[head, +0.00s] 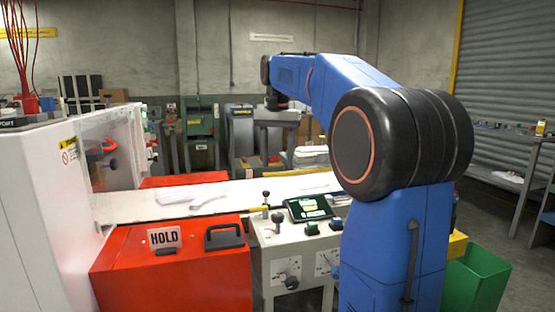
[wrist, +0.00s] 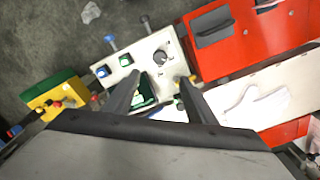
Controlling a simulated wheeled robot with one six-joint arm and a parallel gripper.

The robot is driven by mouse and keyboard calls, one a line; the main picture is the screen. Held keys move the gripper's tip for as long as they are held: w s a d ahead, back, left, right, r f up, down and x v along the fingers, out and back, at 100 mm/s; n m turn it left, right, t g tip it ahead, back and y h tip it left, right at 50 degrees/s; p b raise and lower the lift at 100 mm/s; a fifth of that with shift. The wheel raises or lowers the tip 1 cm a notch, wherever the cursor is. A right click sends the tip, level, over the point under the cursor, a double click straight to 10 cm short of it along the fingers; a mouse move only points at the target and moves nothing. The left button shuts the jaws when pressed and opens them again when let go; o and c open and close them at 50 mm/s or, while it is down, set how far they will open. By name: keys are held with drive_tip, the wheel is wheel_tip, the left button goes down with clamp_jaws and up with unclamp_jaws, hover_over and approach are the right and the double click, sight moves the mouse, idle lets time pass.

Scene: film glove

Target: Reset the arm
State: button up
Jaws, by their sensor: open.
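My arm (head: 345,85) is blue with black joints and reaches up and away to the left in the head view, over the machine. My gripper (wrist: 162,82) shows in the wrist view as two dark fingers spread apart with nothing held between them. It hangs above the white control panel (wrist: 118,72), which carries knobs, levers and a small dark screen. The screen (head: 308,208) also shows in the head view. In the head view the gripper's fingers cannot be made out.
A white belt (head: 130,207) carrying pale gloves (head: 178,196) runs behind the red cabinet (head: 190,270) with a HOLD sign (head: 164,237). A white machine housing (head: 40,200) stands at left. A green bin (head: 478,280) stands at right, with a grey shelf (head: 500,180) beyond.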

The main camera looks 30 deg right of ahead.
idle(0.5)
drive_tip(key=s+a+f+n+t, duration=0.2)
drive_tip(key=s+a+f+n, duration=0.3)
drive_tip(key=s+f, duration=0.8)
drive_tip(key=s+a+f+n+t, duration=0.2)
drive_tip(key=s+a+f+n, duration=0.2)
drive_tip(key=s+a+f, duration=0.6)
drive_tip(key=s+f, duration=0.3)
drive_tip(key=s, duration=0.3)
drive_tip(key=shift+n+t, duration=0.4)
idle(0.4)
